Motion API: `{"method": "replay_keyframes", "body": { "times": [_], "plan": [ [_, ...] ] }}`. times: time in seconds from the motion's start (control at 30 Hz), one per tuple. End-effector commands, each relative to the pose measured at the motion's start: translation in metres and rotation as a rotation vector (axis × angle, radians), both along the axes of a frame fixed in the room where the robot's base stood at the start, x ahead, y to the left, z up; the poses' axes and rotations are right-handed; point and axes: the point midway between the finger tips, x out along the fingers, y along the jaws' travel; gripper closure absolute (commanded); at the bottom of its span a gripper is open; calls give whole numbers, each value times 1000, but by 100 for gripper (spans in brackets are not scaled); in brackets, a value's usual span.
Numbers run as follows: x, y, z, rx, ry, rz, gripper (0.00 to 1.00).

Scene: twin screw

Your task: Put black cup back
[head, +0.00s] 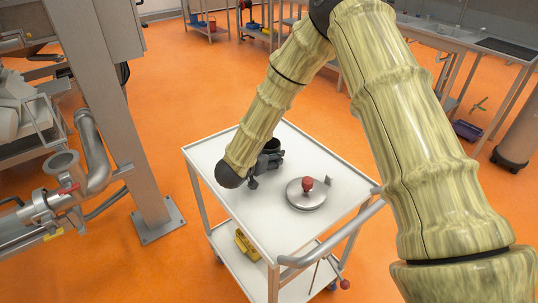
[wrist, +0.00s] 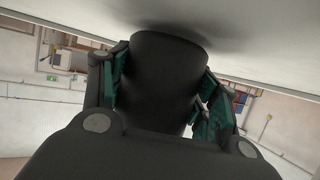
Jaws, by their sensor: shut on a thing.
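The black cup (wrist: 162,85) is a dark cylinder between the green-padded fingers of my gripper (wrist: 163,72) in the wrist view. My gripper is shut on it. In the head view my gripper (head: 264,165) is over the white top of the cart (head: 240,213), and the cup (head: 272,145) shows partly behind it. In the wrist view the cup's end is close to a white surface with a dark shadow beside it. I cannot tell whether the cup touches that surface.
A round steel lid (head: 303,196) with a red knob (head: 308,184) lies on the cart top, right of my gripper. A yellow object (head: 246,245) is on the lower shelf. Steel pipework (head: 88,150) and a post (head: 125,130) stand at left. The cart's front left top is clear.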

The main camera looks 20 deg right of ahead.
Motion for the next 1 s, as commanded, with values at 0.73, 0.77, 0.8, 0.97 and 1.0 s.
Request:
{"method": "replay_keyframes", "body": {
  "times": [0.73, 0.77, 0.8, 0.97, 1.0],
  "plan": [
    [0, 0, -7, 0, -1, 0, 18],
    [0, 0, -7, 0, -1, 0, 18],
    [0, 0, -7, 0, -1, 0, 18],
    [0, 0, -5, 0, -1, 0, 18],
    [-1, 1, -4, 0, -2, 1, 18]
  ]
}}
